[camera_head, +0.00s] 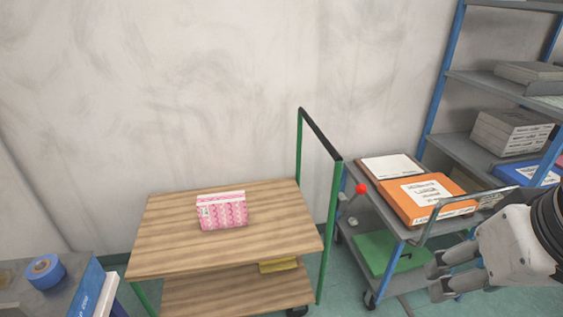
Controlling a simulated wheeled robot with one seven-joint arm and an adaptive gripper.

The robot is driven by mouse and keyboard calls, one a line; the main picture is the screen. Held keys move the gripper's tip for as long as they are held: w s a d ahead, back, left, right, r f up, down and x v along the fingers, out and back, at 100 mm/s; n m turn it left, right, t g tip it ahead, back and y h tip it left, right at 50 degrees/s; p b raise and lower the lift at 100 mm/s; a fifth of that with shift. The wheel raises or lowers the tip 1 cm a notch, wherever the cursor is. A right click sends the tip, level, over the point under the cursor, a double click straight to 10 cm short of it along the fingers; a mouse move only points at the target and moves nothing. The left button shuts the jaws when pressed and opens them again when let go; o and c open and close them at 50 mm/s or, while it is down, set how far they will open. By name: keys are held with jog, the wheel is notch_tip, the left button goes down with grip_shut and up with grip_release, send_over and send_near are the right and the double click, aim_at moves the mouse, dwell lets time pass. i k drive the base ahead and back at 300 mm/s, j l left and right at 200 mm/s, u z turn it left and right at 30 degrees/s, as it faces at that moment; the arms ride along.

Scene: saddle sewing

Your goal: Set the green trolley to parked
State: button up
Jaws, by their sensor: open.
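The green trolley (165,235) has a wooden top, a lower wooden shelf (215,296) and green posts. Its tall green handle (333,215) with a black top bar rises at its right end. A red ball knob (362,188) on a thin rod shows just right of the handle; I cannot tell which trolley it is fixed to. A dark caster (297,311) shows under the right end; the other wheels are hidden or out of view. My gripper (436,278) is at the lower right, open and empty, pointing left, apart from the trolley.
A pink patterned box (222,212) lies on the wooden top. A grey-shelved, blue-framed cart (345,228) with an orange binder (425,200) stands to the right, close to the handle. A blue shelf rack (440,85) is behind it. Blue tape (45,270) lies on a surface at left.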

aim_at(213, 273)
jog(key=i+j, duration=0.3)
jog(key=i, duration=0.15)
jog(key=i+j, duration=0.3)
jog(key=i, duration=0.2)
